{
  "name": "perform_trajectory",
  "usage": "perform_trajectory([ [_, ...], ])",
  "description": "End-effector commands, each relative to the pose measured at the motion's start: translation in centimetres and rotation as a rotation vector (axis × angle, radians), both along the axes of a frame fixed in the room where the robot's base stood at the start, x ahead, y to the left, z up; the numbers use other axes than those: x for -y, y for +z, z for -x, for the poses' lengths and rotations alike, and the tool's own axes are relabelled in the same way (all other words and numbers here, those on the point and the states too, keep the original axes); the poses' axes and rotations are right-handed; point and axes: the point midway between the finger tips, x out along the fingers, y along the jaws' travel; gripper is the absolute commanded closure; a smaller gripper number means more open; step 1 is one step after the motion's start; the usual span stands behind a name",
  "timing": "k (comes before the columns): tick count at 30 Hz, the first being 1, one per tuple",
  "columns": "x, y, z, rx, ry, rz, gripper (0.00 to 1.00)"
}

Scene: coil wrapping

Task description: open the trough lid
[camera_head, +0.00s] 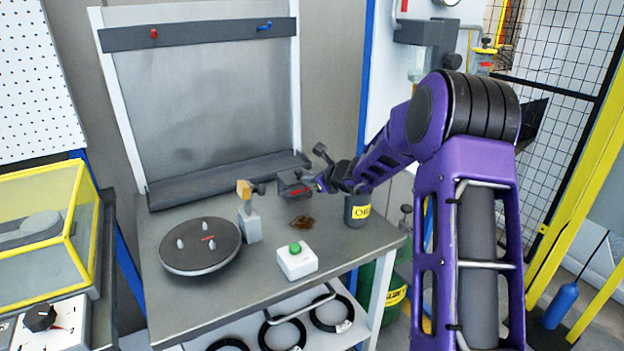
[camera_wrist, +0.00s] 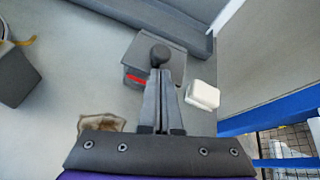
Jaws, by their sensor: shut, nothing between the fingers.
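A small dark grey box (camera_head: 294,186) with a red mark on its side stands on the bench, near its back. I take it for the trough; its flat top looks closed in the wrist view (camera_wrist: 178,62). A dark round knob (camera_wrist: 159,55) shows over that top. A dark knob on a stem also shows above the box's right side in the head view (camera_head: 320,149). My gripper (camera_head: 319,184) is at the box's right side. In the wrist view its fingers (camera_wrist: 160,76) are shut and empty, with their tips by the knob. I cannot tell whether they touch it.
A long grey tray (camera_head: 225,181) runs along the bench's back. A white block (camera_wrist: 202,95) is right of the box.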

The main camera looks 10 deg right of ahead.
Motion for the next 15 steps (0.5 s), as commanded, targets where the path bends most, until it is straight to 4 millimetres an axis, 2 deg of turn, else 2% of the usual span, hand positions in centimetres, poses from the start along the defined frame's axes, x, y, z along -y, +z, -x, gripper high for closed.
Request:
perform_trajectory([
  [15, -0.02, 0.64, -0.12, 0.001, -0.001, 0.000, 1.00],
])
